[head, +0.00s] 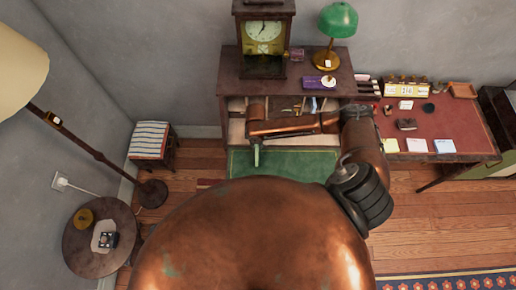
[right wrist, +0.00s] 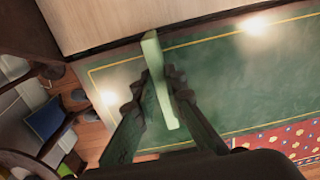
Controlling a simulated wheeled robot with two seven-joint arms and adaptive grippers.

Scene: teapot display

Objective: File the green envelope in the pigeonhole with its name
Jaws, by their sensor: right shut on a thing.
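My right gripper (head: 255,141) reaches in from the right, in front of the desk's pigeonholes (head: 313,104). It is shut on the green envelope (head: 256,158), a thin pale green strip pointing down in the head view. In the right wrist view the envelope (right wrist: 155,65) is seen nearly edge-on between the two fingers (right wrist: 152,88), above the green writing surface. My arm hides much of the pigeonholes, and no name labels can be read. My left gripper is not in view.
The green writing surface (head: 285,163) lies open and looks clear. A clock (head: 264,30) and a green lamp (head: 338,22) stand on top of the desk. A red side table (head: 450,122) with cards and small items stands to the right. A striped stool (head: 150,139) stands left.

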